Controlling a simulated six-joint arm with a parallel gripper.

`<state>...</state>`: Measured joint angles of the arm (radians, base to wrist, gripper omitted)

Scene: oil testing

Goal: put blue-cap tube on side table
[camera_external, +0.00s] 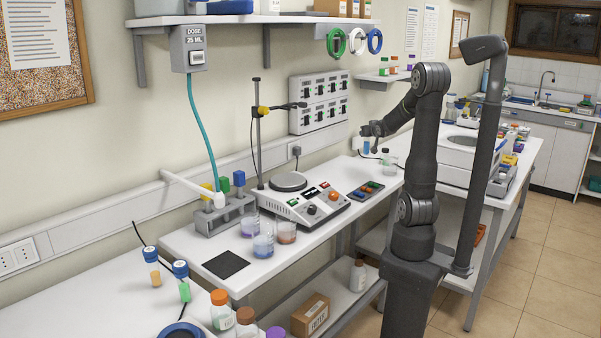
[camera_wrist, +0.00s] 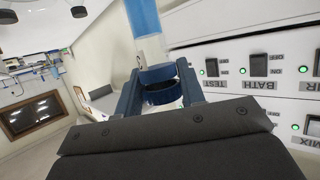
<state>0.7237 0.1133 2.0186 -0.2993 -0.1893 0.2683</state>
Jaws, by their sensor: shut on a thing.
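A blue-cap tube (camera_wrist: 144,18) with blue liquid is between the fingers of my gripper (camera_wrist: 158,78) in the wrist view. The gripper is shut on it at its dark blue cap (camera_wrist: 163,96). Two other blue-cap tubes, one with orange liquid (camera_external: 155,277) and one with green liquid (camera_external: 184,290), stand on the front left table (camera_external: 100,305). Another table (camera_external: 525,150) stands at the right.
A switch panel (camera_external: 319,102) is on the wall. The right table holds equipment and bottles.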

